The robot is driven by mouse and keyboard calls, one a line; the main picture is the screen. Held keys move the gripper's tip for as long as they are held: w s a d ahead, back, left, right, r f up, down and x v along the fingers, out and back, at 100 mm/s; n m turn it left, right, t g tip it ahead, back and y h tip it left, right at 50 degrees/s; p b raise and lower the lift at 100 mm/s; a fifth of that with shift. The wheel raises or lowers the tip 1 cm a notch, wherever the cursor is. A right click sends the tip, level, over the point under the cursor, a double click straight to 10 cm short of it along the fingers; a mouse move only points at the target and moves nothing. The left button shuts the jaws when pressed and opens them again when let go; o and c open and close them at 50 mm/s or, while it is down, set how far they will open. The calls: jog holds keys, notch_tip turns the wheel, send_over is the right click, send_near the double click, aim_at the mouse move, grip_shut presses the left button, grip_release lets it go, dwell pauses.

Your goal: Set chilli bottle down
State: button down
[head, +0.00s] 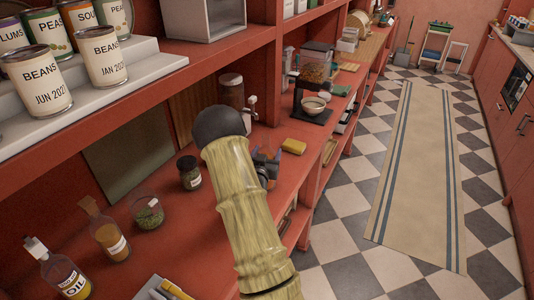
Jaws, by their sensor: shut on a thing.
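My arm in its pale yellow-green sleeve fills the middle of the head view and hides much of what lies beyond it. My gripper (266,165) shows only in part, just right of the sleeve and low over the red counter (205,238). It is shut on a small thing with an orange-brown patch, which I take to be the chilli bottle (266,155). Its label and base are hidden, so I cannot tell whether it touches the counter.
On the counter at left stand a dark-lidded jar (189,173), a jar of green contents (147,211), a corked bottle (108,232) and an oil bottle (60,272). A yellow block (294,146) lies beyond my gripper. Cans (103,56) stand on the upper shelf.

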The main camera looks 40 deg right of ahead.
jog(key=shift+d+f, duration=0.1)
jog(key=shift+f, duration=0.15)
jog(key=shift+c, duration=1.6)
grip_release()
jog(key=b+v, duration=0.3)
jog(key=v, duration=0.9)
jog(key=shift+b, duration=0.4)
